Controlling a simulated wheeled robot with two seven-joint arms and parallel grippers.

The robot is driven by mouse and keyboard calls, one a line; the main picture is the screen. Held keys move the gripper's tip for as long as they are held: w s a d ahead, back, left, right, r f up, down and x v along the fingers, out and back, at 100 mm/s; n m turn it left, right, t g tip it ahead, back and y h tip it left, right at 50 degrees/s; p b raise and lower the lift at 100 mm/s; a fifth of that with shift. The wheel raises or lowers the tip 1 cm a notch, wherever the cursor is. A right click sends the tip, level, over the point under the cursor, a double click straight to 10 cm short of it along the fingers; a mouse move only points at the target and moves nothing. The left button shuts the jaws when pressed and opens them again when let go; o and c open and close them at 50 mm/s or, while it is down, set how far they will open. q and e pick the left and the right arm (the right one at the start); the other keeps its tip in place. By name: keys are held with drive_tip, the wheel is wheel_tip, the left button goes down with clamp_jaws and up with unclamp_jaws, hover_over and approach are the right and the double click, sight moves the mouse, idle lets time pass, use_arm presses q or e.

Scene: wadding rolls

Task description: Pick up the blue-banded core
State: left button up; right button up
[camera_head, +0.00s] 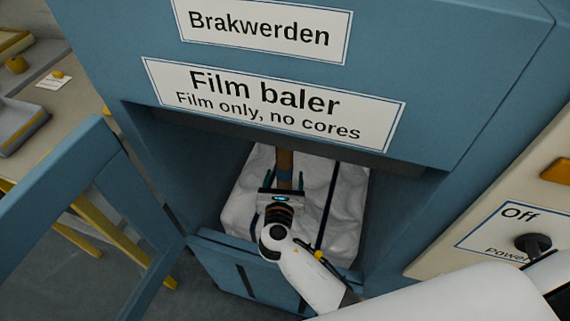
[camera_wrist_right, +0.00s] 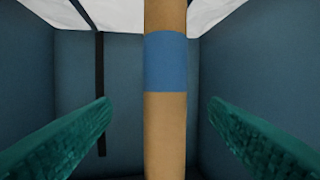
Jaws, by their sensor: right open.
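The blue-banded core (camera_head: 285,160) is a brown tube inside the open chamber of the film baler, over the white wrapped bale (camera_head: 345,200). My right gripper (camera_head: 284,183) reaches into the chamber and is open, with its fingers to either side of the core near the blue band. In the right wrist view the core (camera_wrist_right: 166,120) runs top to bottom between the two teal fingers, with clear gaps on both sides. Its blue band (camera_wrist_right: 165,61) shows above the fingertips. The core's far end is hidden under the chamber's top edge. My left gripper is not in view.
The blue baler (camera_head: 450,70) surrounds the chamber, with signs reading "Film baler" and "Film only, no cores". Its framed door (camera_head: 85,225) stands open at the left. A panel with an Off switch (camera_head: 533,243) is at the right. A table with trays (camera_head: 20,120) is far left.

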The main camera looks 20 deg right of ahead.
sight(286, 168)
drive_tip(key=x, duration=0.2)
drive_tip(key=shift+w+d, duration=0.1)
drive_tip(key=shift+w, duration=0.2)
drive_tip(key=shift+w+d+f, duration=0.15)
drive_tip(key=shift+w, duration=0.15)
drive_tip(key=x, duration=0.5)
drive_tip(key=shift+a+f+b, duration=0.3)
drive_tip(key=shift+f, duration=0.05)
drive_tip(key=shift+w+d, duration=0.1)
drive_tip(key=shift+w, duration=0.2)
drive_tip(key=c, duration=1)
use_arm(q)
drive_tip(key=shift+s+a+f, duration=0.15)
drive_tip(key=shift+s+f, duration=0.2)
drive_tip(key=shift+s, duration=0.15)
use_arm(e)
drive_tip(key=shift+c, duration=0.6)
